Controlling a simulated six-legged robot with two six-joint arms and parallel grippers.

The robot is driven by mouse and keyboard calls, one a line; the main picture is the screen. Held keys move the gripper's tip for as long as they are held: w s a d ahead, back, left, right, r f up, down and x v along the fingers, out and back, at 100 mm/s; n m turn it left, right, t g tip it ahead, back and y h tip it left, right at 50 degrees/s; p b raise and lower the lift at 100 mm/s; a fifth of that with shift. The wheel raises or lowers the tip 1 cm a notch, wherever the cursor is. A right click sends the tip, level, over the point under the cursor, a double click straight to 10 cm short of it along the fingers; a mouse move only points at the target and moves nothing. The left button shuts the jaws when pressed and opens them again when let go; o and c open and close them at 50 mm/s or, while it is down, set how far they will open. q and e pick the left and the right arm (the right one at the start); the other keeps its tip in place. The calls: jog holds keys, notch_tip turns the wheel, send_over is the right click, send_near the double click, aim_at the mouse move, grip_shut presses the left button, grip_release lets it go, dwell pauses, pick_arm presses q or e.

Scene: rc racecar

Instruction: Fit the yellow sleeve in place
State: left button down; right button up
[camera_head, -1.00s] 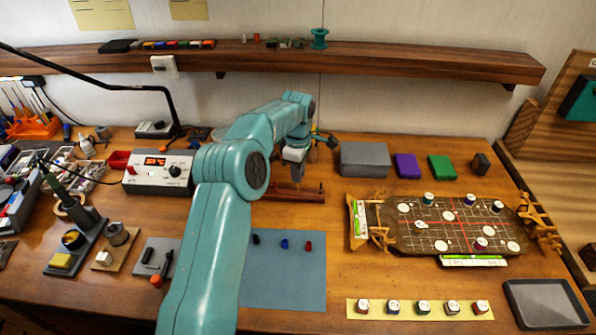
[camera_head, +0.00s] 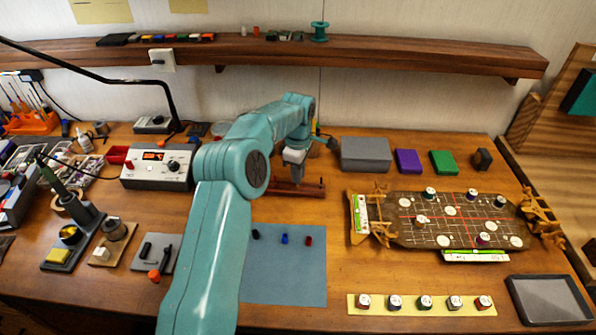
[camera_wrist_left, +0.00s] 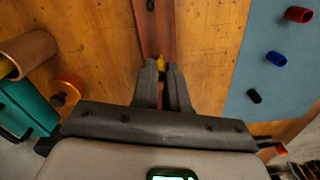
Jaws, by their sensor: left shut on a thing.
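My left gripper (camera_head: 296,182) reaches down over a dark reddish-brown wooden bar (camera_head: 312,190) at the middle of the bench. I cannot tell whether the sleeve touches the bar. In the head view the sleeve is too small to make out. On the blue-grey mat (camera_head: 284,275) lie a black sleeve (camera_head: 256,234), a blue sleeve (camera_head: 284,239) and a red sleeve (camera_head: 309,241). My right gripper is not in view.
A brown circuit board (camera_head: 400,232) with white round labels lies right of the mat. A yellow strip (camera_head: 376,308) with several capped pots and a dark tray (camera_head: 548,302) are at the front. A grey box (camera_head: 366,155) stands behind. A soldering station (camera_head: 157,168) is left.

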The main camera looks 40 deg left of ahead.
pick_arm(q)
jog(key=shift+f+b, duration=0.55)
jog(key=shift+f, duration=0.45)
jog(key=c, duration=0.7)
grip_release()
jog(key=shift+r, duration=0.15)
jog(key=shift+r+p, duration=3.7)
jog(key=shift+r, duration=0.75)
jog(key=shift+f, duration=0.1)
